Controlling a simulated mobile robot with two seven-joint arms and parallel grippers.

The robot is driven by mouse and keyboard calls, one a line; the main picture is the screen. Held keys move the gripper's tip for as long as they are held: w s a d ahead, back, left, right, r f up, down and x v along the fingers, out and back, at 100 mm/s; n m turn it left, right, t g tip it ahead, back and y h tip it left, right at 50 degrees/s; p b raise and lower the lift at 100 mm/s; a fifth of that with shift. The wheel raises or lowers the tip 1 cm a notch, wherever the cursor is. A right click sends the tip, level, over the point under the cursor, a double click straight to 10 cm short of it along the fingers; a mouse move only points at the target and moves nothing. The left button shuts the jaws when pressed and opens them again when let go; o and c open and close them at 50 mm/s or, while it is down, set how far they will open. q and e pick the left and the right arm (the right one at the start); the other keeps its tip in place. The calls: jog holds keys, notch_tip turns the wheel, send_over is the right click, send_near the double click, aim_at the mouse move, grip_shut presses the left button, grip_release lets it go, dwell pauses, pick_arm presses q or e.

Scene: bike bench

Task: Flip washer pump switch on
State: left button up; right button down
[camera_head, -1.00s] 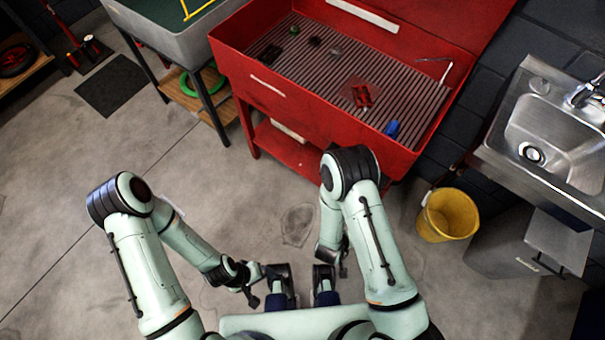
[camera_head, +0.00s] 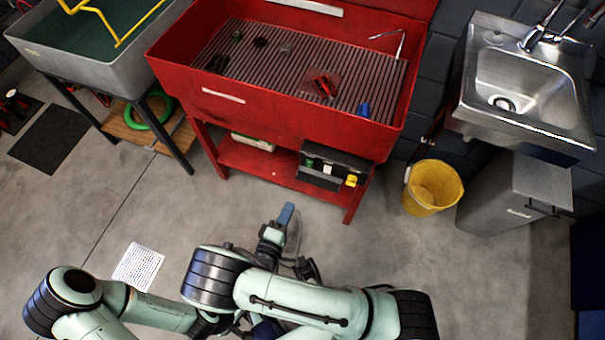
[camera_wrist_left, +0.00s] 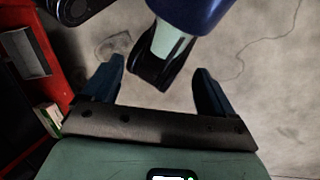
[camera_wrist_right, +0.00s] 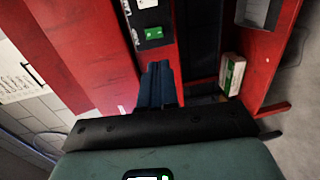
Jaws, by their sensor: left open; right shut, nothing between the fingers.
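The red parts washer (camera_head: 270,118) stands ahead in the head view. A dark box (camera_head: 335,163) with small green and yellow parts is mounted under its tub at the right. In the right wrist view a dark panel (camera_wrist_right: 155,45) carries a green part (camera_wrist_right: 153,33); which part is the pump switch I cannot tell. My right gripper (camera_head: 287,212) is shut and empty, in front of the washer and apart from the box; its blue fingers (camera_wrist_right: 160,85) show together in the right wrist view. My left gripper (camera_wrist_left: 158,90) is open and empty over the floor, mostly hidden in the head view.
A yellow bucket (camera_head: 433,187) stands right of the washer, below a steel sink (camera_head: 525,90) and beside a grey bin (camera_head: 510,195). A grey tub (camera_head: 75,62) stands at the left. A white and green carton (camera_wrist_right: 232,75) sits on the washer's lower shelf.

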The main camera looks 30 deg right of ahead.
aim_at(308, 167)
jog(key=shift+d, duration=0.1)
jog(key=b+x, duration=0.1)
jog(key=x, duration=1.2)
jog(key=shift+w+d+f+b, duration=0.1)
jog(key=shift+w+d+b, duration=0.1)
jog(key=shift+w+b, duration=0.2)
pick_arm(q)
jog(key=shift+w+a+f+t, duration=0.2)
jog(key=shift+w+a+f, duration=0.1)
jog(key=shift+w+f, duration=0.3)
jog(key=shift+w+a+f+t, duration=0.2)
jog(key=shift+w+a+f, duration=0.1)
jog(key=shift+w+f, duration=0.3)
jog(key=shift+r, duration=0.1)
pick_arm(e)
jog(key=shift+w+d, duration=0.15)
pick_arm(q)
jog(key=shift+s+a, duration=0.1)
pick_arm(e)
jog(key=shift+f, duration=0.1)
